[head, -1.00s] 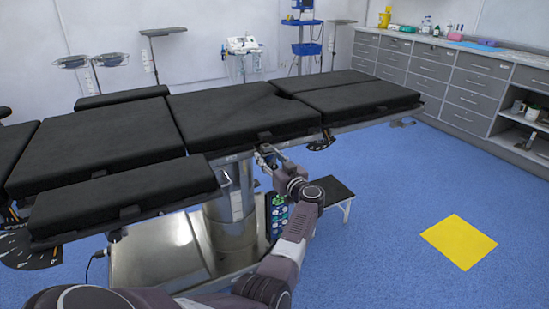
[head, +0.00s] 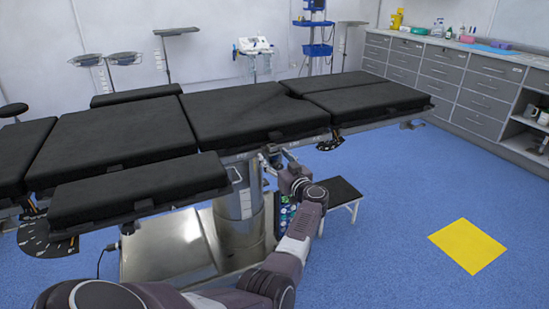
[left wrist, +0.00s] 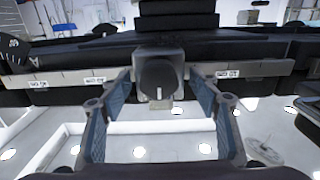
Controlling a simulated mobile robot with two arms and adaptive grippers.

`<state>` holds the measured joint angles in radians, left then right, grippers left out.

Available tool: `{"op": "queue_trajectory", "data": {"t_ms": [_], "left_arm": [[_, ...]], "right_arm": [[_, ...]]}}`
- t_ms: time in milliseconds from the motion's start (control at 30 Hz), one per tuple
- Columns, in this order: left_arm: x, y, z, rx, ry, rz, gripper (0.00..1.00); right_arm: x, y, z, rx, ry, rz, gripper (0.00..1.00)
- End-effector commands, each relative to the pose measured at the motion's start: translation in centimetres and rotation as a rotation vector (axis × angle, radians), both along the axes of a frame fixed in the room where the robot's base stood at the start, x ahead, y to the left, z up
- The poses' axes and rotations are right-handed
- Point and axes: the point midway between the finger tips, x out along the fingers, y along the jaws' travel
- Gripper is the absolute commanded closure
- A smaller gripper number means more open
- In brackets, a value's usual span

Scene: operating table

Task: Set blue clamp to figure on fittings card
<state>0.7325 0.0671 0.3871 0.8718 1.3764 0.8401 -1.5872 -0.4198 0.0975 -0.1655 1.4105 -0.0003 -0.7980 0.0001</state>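A grey clamp block with a round black knob (left wrist: 158,78) sits on the side rail (left wrist: 65,79) of the operating table in the left wrist view. A white mark shows on the knob's lower face. I cannot make out a blue colour on the clamp. My left gripper (left wrist: 157,80) is open, with its blue-padded fingers on either side of the knob; I cannot tell whether they touch it. In the head view my left gripper (head: 275,153) is at the rail below the table edge, small and partly hidden. I cannot identify the fittings card. My right gripper is out of view.
The black-padded operating table (head: 110,145) fills the middle. A dark scale dial (head: 45,238) hangs at its left end. A small black-topped step stool (head: 340,190) stands right of my arm. A yellow square (head: 468,246) lies on the open blue floor.

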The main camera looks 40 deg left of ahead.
Motion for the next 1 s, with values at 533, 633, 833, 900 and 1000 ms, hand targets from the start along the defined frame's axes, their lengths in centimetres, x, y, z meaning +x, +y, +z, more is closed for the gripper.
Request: {"op": "queue_trajectory", "data": {"t_ms": [533,633,833,900,1000], "left_arm": [[-1.1,-2.8,-0.1,-0.001,-0.001,-0.002,0.44],[-1.8,-4.7,-0.1,-0.003,-0.001,-0.003,0.44],[-3.4,-8.3,-0.1,-0.002,0.000,-0.001,0.44],[-3.9,-9.3,0.0,-0.002,0.000,0.000,0.44],[-4.3,-10.3,0.0,0.000,-0.001,0.000,0.44]], "right_arm": [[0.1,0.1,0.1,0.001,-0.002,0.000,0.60],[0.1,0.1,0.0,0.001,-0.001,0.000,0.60],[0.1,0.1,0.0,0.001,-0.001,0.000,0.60],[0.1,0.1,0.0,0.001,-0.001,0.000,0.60],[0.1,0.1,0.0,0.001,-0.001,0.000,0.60]]}}
